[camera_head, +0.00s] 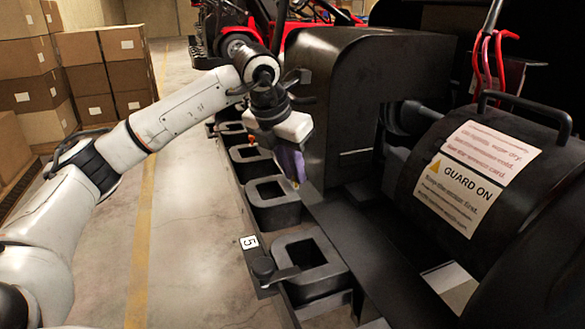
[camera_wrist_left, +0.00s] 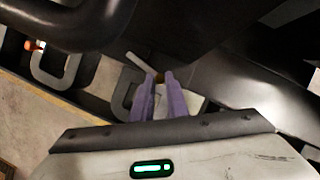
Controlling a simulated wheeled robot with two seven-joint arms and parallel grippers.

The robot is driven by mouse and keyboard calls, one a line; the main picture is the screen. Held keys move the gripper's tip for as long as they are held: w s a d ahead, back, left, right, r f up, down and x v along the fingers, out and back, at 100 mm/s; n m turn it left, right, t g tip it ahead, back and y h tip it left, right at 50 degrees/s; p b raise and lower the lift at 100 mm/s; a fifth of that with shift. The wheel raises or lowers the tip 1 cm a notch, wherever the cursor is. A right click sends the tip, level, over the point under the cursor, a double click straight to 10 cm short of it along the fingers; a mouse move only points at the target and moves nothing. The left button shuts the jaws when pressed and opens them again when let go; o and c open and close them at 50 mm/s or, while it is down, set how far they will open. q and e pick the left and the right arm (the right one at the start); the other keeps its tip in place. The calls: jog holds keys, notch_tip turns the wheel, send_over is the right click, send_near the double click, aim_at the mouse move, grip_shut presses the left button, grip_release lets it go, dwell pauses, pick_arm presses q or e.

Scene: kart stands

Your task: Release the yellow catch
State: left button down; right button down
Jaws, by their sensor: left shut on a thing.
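My left gripper (camera_head: 295,181) has purple fingers and points down beside the dark stand, just above the row of grey square-ringed brackets. My right gripper is not in view.
A black guard with a "GUARD ON" label (camera_head: 467,180) and a handle (camera_head: 525,108) fills the right side. A dark curved housing (camera_head: 335,80) stands close to the gripper. Cardboard boxes (camera_head: 95,75) are stacked at the left. The floor aisle (camera_head: 180,230) is clear.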

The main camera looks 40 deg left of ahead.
pick_arm(q)
jog(key=c, duration=1.7)
grip_release()
jog(key=shift+c, duration=0.2)
jog(key=p+v, duration=0.1)
jog(key=v, duration=0.9)
jog(key=shift+r, duration=0.2)
